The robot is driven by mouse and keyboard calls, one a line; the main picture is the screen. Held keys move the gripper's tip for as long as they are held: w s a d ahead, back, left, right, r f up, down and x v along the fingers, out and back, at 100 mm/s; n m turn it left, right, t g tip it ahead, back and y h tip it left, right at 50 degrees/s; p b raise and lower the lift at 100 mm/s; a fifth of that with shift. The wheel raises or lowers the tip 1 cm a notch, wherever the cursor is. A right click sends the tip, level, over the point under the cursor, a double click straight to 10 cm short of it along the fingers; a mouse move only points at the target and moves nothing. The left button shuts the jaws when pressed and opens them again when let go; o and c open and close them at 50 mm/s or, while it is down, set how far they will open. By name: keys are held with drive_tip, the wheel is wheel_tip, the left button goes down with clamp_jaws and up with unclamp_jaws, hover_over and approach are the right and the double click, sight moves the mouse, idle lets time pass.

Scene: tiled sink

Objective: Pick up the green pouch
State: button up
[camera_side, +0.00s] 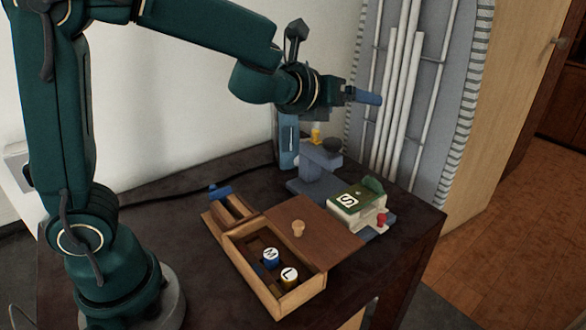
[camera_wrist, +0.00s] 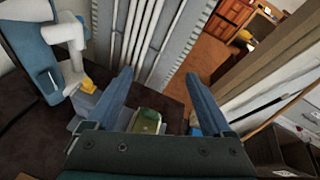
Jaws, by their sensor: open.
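A small dark green shape (camera_side: 373,185), possibly the green pouch, shows at the back right of the table, against a pale box with a green top (camera_side: 352,199) and a letter S. I cannot tell whether the shape and box are one thing. In the wrist view a green-topped thing (camera_wrist: 148,122) shows low between the fingers, partly cut off by my gripper's body. My gripper (camera_side: 367,97) is high above the table, clear of these things and pointing right. In the wrist view my gripper (camera_wrist: 160,76) has its two blue fingers wide apart with nothing held between them.
A wooden box (camera_side: 262,290) holds jars marked M and L; its brown lid panel (camera_side: 318,232) has a round knob. A blue-grey device (camera_side: 318,165) stands behind. A red-topped item (camera_side: 382,220) is beside the S box. White pipes (camera_side: 400,100) rise beyond the table.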

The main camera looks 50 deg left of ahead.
wheel_tip(320, 180, down, 3)
drive_tip(key=w+d+m+h, duration=0.2)
drive_tip(key=d+m, duration=0.1)
drive_tip(key=m, duration=0.2)
approach(372, 178)
drive_tip(key=x, duration=0.5)
drive_tip(key=shift+w+f, duration=0.1)
drive_tip(key=shift+w, duration=0.05)
drive_tip(key=shift+x, duration=2.6)
clamp_jaws()
